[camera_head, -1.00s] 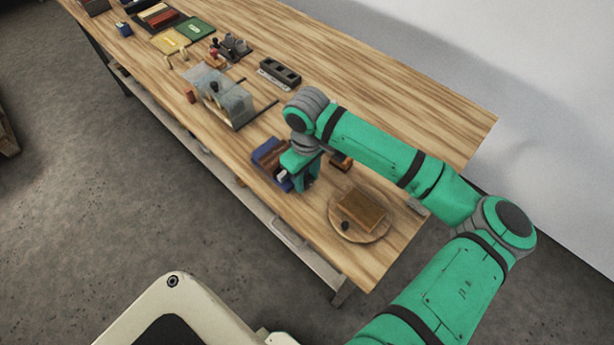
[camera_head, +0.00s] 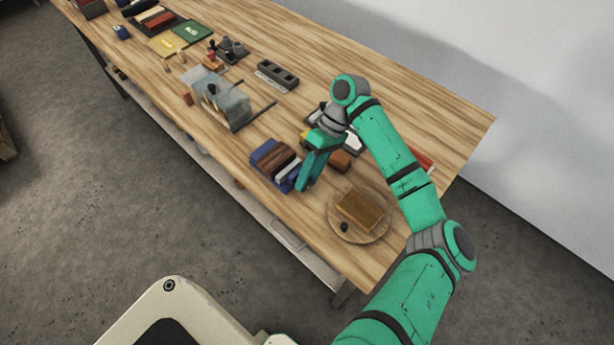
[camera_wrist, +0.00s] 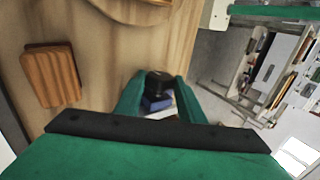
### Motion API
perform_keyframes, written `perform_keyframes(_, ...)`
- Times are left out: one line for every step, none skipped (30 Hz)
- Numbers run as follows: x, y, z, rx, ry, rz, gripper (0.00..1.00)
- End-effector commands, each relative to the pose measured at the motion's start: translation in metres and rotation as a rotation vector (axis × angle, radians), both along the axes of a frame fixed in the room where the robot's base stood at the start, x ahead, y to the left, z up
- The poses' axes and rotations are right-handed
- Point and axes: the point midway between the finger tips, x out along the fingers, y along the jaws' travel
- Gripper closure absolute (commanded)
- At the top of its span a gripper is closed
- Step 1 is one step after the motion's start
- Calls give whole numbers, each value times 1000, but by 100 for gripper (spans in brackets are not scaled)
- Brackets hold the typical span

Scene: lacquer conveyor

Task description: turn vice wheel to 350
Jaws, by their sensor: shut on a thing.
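A blue vice-like block (camera_head: 264,154) with brown wooden slabs and a white piece in it sits near the table's front edge in the head view. My gripper (camera_head: 302,186) points down at its right end, with the arm reaching in from the right. In the wrist view my gripper (camera_wrist: 157,88) is shut on a small dark knob (camera_wrist: 159,80). Part of the blue block (camera_wrist: 156,104) and a white part show just beyond the knob. No wheel or dial reading can be made out; the gripper hides that side in the head view.
A small brown wooden block (camera_head: 340,161) lies behind my gripper. A grey clear-sided device (camera_head: 236,107) stands to the left.

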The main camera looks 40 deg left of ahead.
Motion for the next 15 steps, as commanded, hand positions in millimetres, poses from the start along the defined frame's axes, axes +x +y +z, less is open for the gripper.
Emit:
perform_keyframes(0, 1, 0, 5, 25, -2, 87)
perform_keyframes(1, 1, 0, 6, 37, -2, 87)
perform_keyframes(1, 1, 0, 7, 52, -2, 87)
perform_keyframes(2, 1, 0, 8, 62, -3, 87)
perform_keyframes(2, 1, 0, 10, 71, -3, 87)
perform_keyframes(2, 1, -1, 11, 81, -3, 87)
perform_keyframes(2, 1, -1, 12, 87, -2, 87)
perform_keyframes(2, 1, -1, 11, 93, -1, 87)
perform_keyframes(2, 1, -1, 12, 99, -1, 87)
perform_keyframes(2, 1, -1, 12, 103, -1, 87)
perform_keyframes(2, 1, -1, 13, 106, -1, 87)
perform_keyframes(2, 1, -1, 13, 109, 1, 87)
perform_keyframes(2, 1, -1, 13, 110, 1, 87)
perform_keyframes(2, 1, -1, 14, 111, 2, 87)
perform_keyframes(2, 1, -1, 14, 111, 2, 87)
